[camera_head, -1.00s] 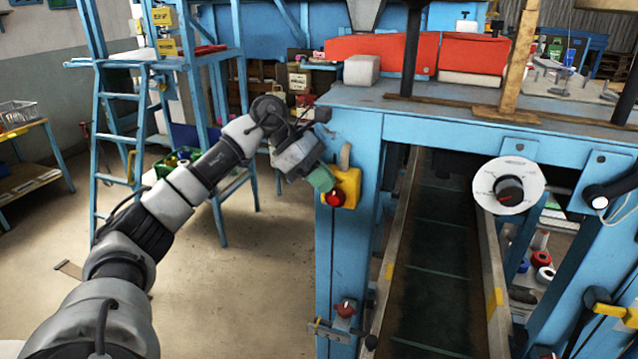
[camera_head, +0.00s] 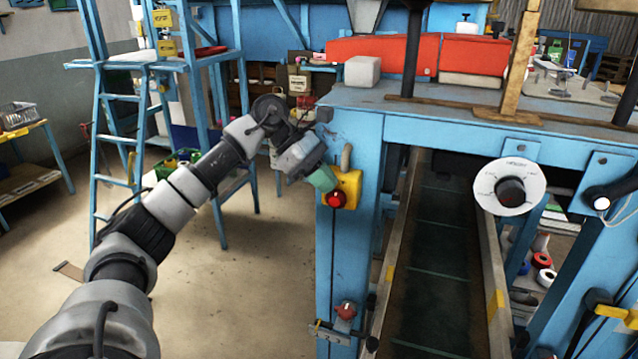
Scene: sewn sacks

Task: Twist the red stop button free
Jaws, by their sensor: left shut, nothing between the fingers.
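The red stop button (camera_head: 337,200) sits on a yellow box (camera_head: 350,187) fixed to the blue post of the machine. My left gripper (camera_head: 328,183) is at the upper left of the button, its greenish fingertips in front of the yellow box's left part. The fingers look closed, with nothing seen between them. Whether they touch the button or the box, I cannot tell. My right gripper is not in view.
A second red knob (camera_head: 346,309) is low on the same post. A round white dial (camera_head: 509,186) hangs right of the conveyor (camera_head: 440,250). A blue ladder (camera_head: 118,140) stands at the left. The floor left of the post is mostly clear.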

